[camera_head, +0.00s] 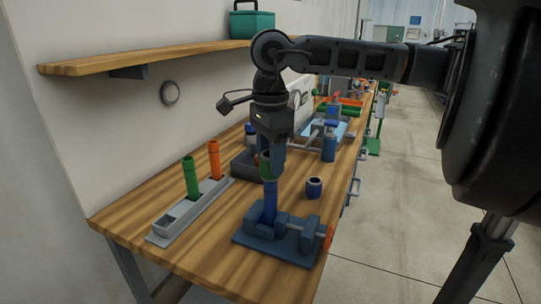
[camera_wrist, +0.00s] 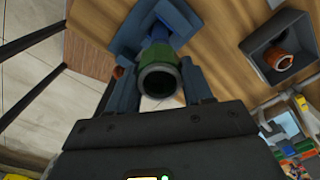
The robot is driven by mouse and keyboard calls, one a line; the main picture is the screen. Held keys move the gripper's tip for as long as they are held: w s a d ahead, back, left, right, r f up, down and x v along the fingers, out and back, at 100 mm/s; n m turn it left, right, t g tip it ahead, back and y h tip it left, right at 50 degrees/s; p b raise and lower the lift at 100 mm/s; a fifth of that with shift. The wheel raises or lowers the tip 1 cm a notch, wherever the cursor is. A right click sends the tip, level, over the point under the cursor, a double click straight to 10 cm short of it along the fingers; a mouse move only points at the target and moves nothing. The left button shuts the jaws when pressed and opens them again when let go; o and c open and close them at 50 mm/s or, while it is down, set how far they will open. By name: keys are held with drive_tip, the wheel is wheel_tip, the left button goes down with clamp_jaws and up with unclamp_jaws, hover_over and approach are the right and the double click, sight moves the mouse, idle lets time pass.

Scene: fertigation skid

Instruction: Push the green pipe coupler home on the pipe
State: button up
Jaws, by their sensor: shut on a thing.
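The green pipe coupler (camera_head: 264,160) is between the fingers of my gripper (camera_head: 270,166), which is shut on it. In the wrist view the coupler (camera_wrist: 165,78) shows its open round end toward the camera, with a finger on each side. The blue pipe (camera_head: 270,203) stands upright in the blue-grey vise (camera_head: 290,240) at the bench's near end. The coupler is in line with the pipe at its top. The fingers hide much of the coupler in the head view, and I cannot tell how far it is over the pipe.
A grey rack (camera_head: 188,214) to the left holds an upright green tube (camera_head: 190,178) and an orange tube (camera_head: 214,160). A dark ring-shaped part (camera_head: 314,187) stands right of the pipe. A grey bin (camera_wrist: 262,58) holds an orange coupler (camera_wrist: 280,60). A shelf (camera_head: 150,58) hangs on the wall.

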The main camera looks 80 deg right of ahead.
drive_tip(key=shift+f+b, duration=0.55)
drive_tip(key=shift+b, duration=0.3)
drive_tip(key=shift+b, duration=0.55)
idle(0.4)
drive_tip(key=shift+f+b, duration=0.4)
drive_tip(key=shift+b, duration=0.5)
drive_tip(key=shift+b, duration=0.55)
idle(0.7)
drive_tip(key=shift+f+b, duration=0.65)
drive_tip(key=shift+b, duration=1)
idle(0.9)
drive_tip(key=o, duration=0.9)
drive_tip(key=shift+c, duration=0.2)
drive_tip(key=shift+r, duration=0.25)
